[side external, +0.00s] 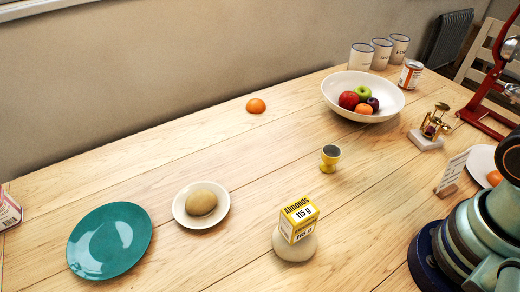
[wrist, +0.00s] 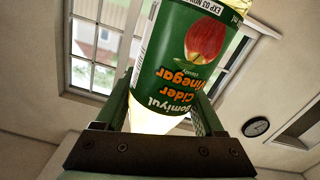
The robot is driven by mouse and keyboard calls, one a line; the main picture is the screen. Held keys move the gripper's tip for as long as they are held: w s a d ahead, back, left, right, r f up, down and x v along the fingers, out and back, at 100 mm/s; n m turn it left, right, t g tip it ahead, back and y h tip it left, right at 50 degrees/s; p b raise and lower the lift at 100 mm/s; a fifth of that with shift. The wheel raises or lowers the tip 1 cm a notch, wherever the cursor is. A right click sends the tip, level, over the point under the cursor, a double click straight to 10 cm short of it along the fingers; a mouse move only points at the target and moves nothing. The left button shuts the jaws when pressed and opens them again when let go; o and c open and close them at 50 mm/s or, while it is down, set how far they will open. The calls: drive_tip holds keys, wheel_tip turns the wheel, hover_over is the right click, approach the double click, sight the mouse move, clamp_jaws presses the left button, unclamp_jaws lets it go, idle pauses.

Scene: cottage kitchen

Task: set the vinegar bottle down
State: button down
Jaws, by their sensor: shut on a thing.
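The vinegar bottle (wrist: 180,65) fills the middle of the wrist view, with a green label, a red apple picture and the words Cider Vinegar upside down in the picture. Clear glass shows beyond the label at the upper right and, brightly lit, between the jaws. My gripper (wrist: 165,108) is shut on the bottle, with one green finger on each side of it. The wrist view looks up at a window and the ceiling, so no surface shows under the bottle. Neither the bottle nor my gripper shows in the side external view; only part of my arm is at the lower right.
The centre is fairly clear.

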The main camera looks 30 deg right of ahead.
drive_tip(key=w+f, duration=1.1)
wheel_tip(320, 180, down, 16)
drive_tip(key=w+a, duration=0.1)
drive_tip(key=w, duration=0.1)
drive_tip(key=shift+w+a+r+y, duration=0.15)
drive_tip(key=shift+w+r+y, duration=0.05)
drive_tip(key=shift+w+y, duration=0.1)
wheel_tip(320, 180, down, 20)
drive_tip(key=shift+r, duration=0.2)
drive_tip(key=shift+f, duration=0.2)
unclamp_jaws()
